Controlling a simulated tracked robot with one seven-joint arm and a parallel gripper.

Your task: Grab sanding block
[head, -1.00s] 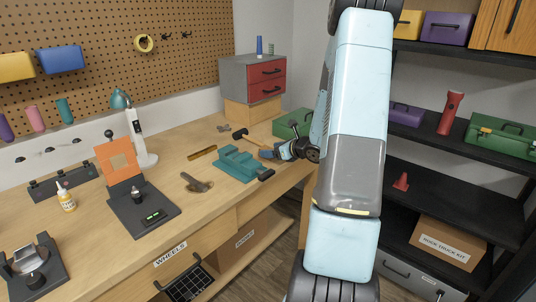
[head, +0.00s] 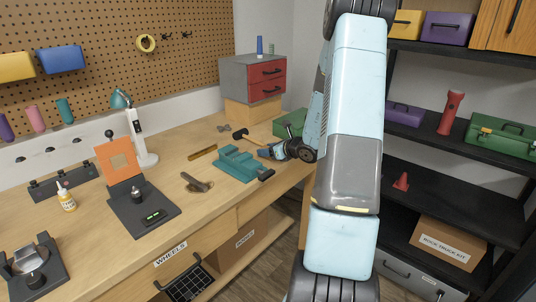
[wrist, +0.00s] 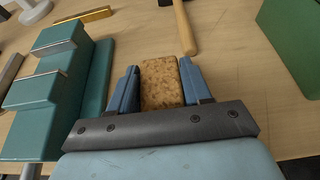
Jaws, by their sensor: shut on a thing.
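The sanding block (wrist: 161,84), a speckled tan cork-like block, sits between the two blue fingers of my gripper (wrist: 160,86) in the wrist view. The fingers are shut on its two sides. In the head view my gripper (head: 268,153) is low over the right end of the workbench, just right of the teal vise. The block itself cannot be made out there. I cannot tell whether it touches the bench top.
The teal vise (head: 240,162) stands close to the left of my gripper. A mallet (head: 240,134) lies behind it, its handle toward the block. A green box (head: 290,124) is behind on the right. A brass bar (head: 203,152) lies further left.

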